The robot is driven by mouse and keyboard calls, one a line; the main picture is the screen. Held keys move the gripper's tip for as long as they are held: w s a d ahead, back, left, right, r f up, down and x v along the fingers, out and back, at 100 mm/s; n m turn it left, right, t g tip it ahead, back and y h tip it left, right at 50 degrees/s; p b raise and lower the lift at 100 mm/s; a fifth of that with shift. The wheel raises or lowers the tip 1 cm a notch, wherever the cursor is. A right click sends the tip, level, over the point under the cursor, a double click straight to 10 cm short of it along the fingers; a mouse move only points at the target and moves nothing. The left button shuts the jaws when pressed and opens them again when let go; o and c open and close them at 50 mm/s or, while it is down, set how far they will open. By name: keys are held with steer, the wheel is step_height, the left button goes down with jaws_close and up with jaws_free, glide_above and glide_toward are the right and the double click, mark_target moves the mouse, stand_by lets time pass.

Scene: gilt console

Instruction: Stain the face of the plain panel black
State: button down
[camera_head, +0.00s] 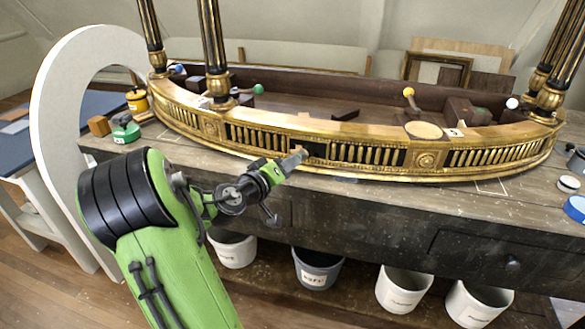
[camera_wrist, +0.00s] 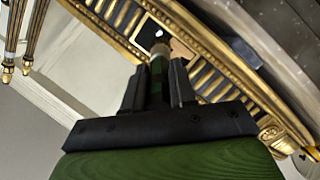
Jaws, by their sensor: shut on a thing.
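The gilt console (camera_head: 340,160) stands on a workbench, its curved front lined with gold flutes over dark slots. A plain panel (camera_wrist: 180,49) sits in a gold frame in that front. In the wrist view its face is partly pale tan and partly black, with a small white spot. The same panel area is dark in the head view (camera_head: 316,151). My gripper (camera_head: 283,167) is shut on a slim tool, perhaps a brush (camera_wrist: 158,72), green with a brownish end. The tool's end points at the panel and covers part of it; I cannot tell whether they touch.
A yellow pot (camera_head: 137,101) and a green pot (camera_head: 124,131) stand on the bench at left. Blue lids (camera_head: 575,208) lie at the right edge. Labelled buckets (camera_head: 318,268) stand below. Black-and-gold legs (camera_head: 213,50) rise from the console. A large white arch (camera_head: 50,150) stands at left.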

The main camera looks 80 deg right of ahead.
steer(key=w, duration=0.6)
steer(key=shift+w+d, duration=0.3)
steer(key=shift+d, duration=0.05)
steer(key=a+b, duration=0.2)
steer(key=a, duration=0.4)
steer(key=shift+w, duration=0.25)
steer(key=shift+a, duration=0.1)
